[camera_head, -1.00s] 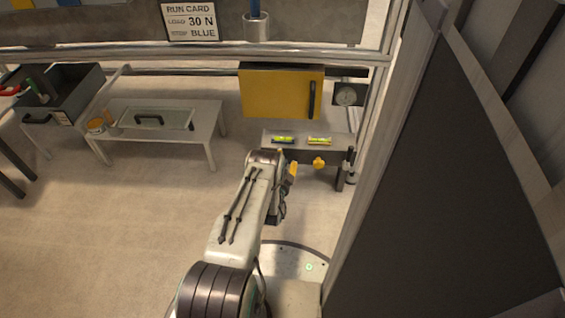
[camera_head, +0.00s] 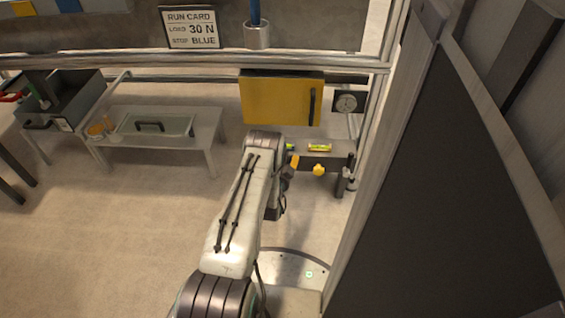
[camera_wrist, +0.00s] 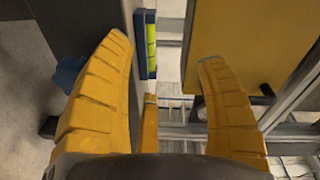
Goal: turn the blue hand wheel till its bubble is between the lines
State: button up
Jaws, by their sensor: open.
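The blue hand wheel (camera_wrist: 68,74) shows at the left of the wrist view, partly behind my left finger and outside the jaws. It is hidden behind my arm in the head view. A blue-framed level vial (camera_wrist: 150,45) with yellow-green fluid is at the top middle of the wrist view; I cannot make out its bubble or lines. In the head view my arm covers most of that vial. My gripper (camera_wrist: 165,52) is open, its two yellow fingers wide apart with nothing held between them.
A yellow hand wheel (camera_head: 318,170) and a yellow vial (camera_head: 319,147) are right of my arm. A yellow cabinet (camera_head: 282,98) with a dark handle stands behind, with a dial (camera_head: 346,102) beside it. A large dark panel (camera_head: 450,180) closes the right.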

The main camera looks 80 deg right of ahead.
jog(key=shift+r, duration=1.25)
jog(key=shift+o, duration=0.2)
